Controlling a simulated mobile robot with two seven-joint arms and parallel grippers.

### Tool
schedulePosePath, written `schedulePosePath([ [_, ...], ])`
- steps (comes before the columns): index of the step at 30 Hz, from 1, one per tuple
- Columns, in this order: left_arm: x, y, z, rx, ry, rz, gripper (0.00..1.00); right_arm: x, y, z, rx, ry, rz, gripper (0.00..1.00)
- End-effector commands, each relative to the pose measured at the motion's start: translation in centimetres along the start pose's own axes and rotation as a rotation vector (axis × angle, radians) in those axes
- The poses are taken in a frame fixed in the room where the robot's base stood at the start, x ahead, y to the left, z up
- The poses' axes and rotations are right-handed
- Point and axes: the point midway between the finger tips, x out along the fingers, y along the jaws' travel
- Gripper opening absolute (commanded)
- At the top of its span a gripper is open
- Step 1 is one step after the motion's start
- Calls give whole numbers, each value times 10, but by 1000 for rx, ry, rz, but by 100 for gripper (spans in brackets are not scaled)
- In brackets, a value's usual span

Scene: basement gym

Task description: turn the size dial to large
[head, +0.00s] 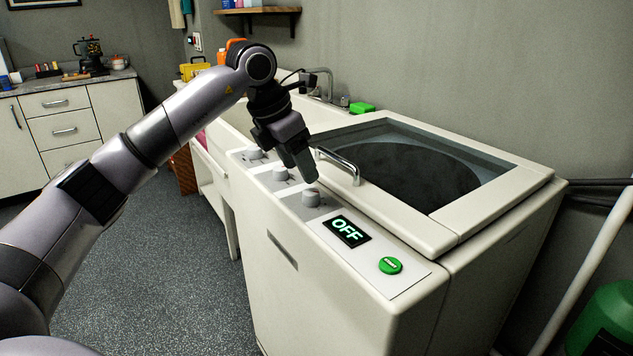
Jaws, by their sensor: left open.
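Three grey dials sit in a row on the washing machine's front panel: a far dial (254,154), a middle dial (281,174) and a near dial (311,198). Their labels are too small to read, so I cannot tell which is the size dial. My left gripper (305,178) is open and points down just above the near dial. I cannot tell whether its fingertips touch that dial. My right gripper is not in view.
The white washing machine (330,270) has a lit OFF display (346,231), a green start button (390,265) and a closed glass lid (420,170) with a metal handle (340,165). A sink faucet (322,85) and green block (362,108) are behind. Floor at left is clear.

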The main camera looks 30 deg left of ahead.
Motion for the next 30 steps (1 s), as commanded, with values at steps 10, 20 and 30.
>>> schedulePosePath([
  [10,52,-1,0,1,1,-4,63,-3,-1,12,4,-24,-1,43],
  [20,64,-1,0,1,-1,-2,63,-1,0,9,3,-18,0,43],
  [30,64,-1,0,2,-1,-3,6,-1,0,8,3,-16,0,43],
])
